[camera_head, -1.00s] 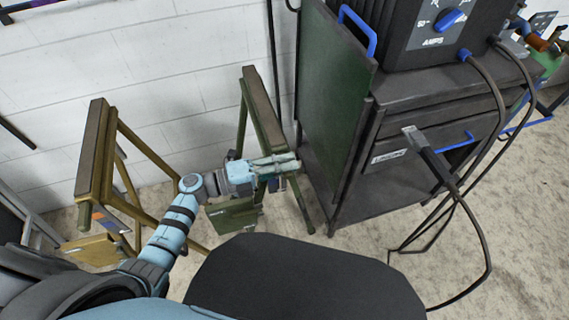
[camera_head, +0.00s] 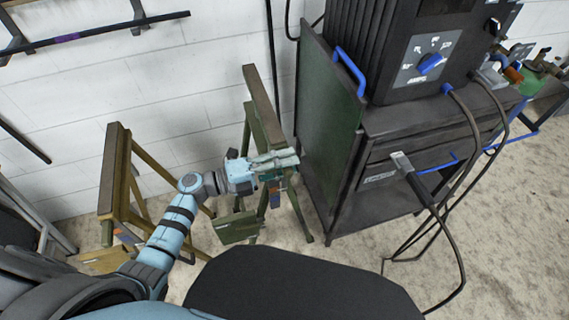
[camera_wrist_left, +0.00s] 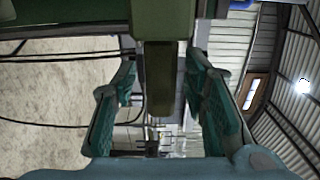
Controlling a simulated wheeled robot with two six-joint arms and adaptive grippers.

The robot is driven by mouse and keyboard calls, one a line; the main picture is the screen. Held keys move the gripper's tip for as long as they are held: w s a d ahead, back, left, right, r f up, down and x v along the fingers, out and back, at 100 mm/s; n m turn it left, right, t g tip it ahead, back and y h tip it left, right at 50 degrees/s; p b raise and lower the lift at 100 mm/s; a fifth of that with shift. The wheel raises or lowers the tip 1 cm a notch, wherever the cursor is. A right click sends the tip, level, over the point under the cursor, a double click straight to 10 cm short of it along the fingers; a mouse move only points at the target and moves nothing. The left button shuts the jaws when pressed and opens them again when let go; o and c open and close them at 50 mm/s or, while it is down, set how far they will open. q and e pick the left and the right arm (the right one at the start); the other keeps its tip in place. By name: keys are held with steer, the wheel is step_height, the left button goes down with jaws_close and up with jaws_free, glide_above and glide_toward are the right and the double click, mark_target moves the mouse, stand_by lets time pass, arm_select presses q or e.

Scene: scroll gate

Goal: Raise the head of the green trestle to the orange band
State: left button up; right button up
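The green trestle (camera_head: 262,104) stands against the white wall, left of the dark cabinet, with its long head beam pointing toward me. My left gripper (camera_head: 282,162) is at the near end of that head. In the left wrist view, the gripper (camera_wrist_left: 165,100) is open, with its two teal fingers apart on either side of an olive-green bar (camera_wrist_left: 160,78). Gaps show between the bar and the fingers. A small orange patch (camera_head: 275,199) shows just below the gripper in the head view; I cannot tell whether it is the band. My right gripper is out of view.
A yellow-brown trestle (camera_head: 115,172) stands to the left, close to my left arm. The dark cabinet (camera_head: 345,180) with a machine (camera_head: 425,60) on top stands close on the right. Black cables hang in front of it. Bare floor (camera_head: 500,220) lies at the right.

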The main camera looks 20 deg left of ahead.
arm_select(q)
steer(key=v, duration=1.2)
steer(key=shift+f, duration=0.1)
